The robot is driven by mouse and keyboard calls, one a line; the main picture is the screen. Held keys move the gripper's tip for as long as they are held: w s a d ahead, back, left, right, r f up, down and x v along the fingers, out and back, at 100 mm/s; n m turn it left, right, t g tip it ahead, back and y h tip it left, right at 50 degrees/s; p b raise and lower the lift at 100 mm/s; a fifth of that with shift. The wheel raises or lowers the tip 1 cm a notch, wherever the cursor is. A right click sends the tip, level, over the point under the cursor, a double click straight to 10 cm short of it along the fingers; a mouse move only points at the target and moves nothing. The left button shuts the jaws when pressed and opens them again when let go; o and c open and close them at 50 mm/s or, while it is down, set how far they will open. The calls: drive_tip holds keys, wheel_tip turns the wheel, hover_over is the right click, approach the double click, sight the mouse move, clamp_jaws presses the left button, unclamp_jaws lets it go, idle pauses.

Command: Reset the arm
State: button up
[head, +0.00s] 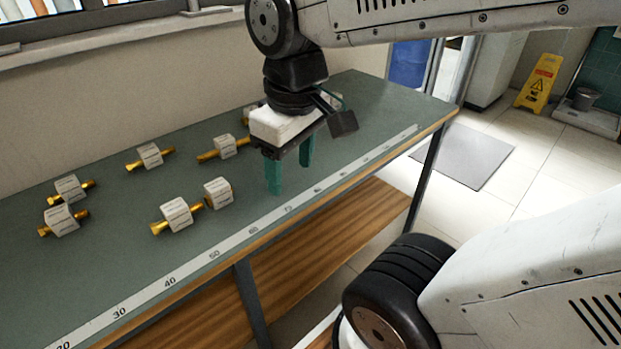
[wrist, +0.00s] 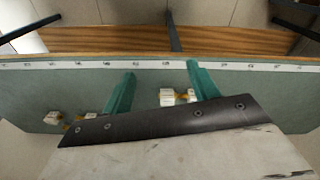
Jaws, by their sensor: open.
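My gripper (head: 289,175) hangs over the green bench top (head: 120,262), toward its right part, with its two green fingers pointing down. In the wrist view my gripper (wrist: 155,80) shows its fingers spread wide with nothing between the tips. Several brass fittings with white paper tags lie on the bench to the left of my gripper, such as one at the front (head: 175,215) and one at the far left (head: 62,220). Another tagged fitting (head: 225,147) lies close to my gripper. My gripper partly hides the fittings behind it.
A measuring strip (head: 165,282) runs along the bench's front edge, with a wooden lower shelf (head: 300,250) beneath. A wall and window sill stand behind. A yellow wet-floor sign (head: 538,82) and a grey mat (head: 462,155) are on the tiled floor at right. The bench's right end is clear.

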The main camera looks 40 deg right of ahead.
drive_tip(key=s+m, duration=0.1)
drive_tip(key=s, duration=0.1)
drive_tip(key=s+f+m, duration=0.1)
drive_tip(key=s, duration=0.1)
drive_tip(key=shift+s+d+m, duration=0.1)
drive_tip(key=shift+m, duration=0.3)
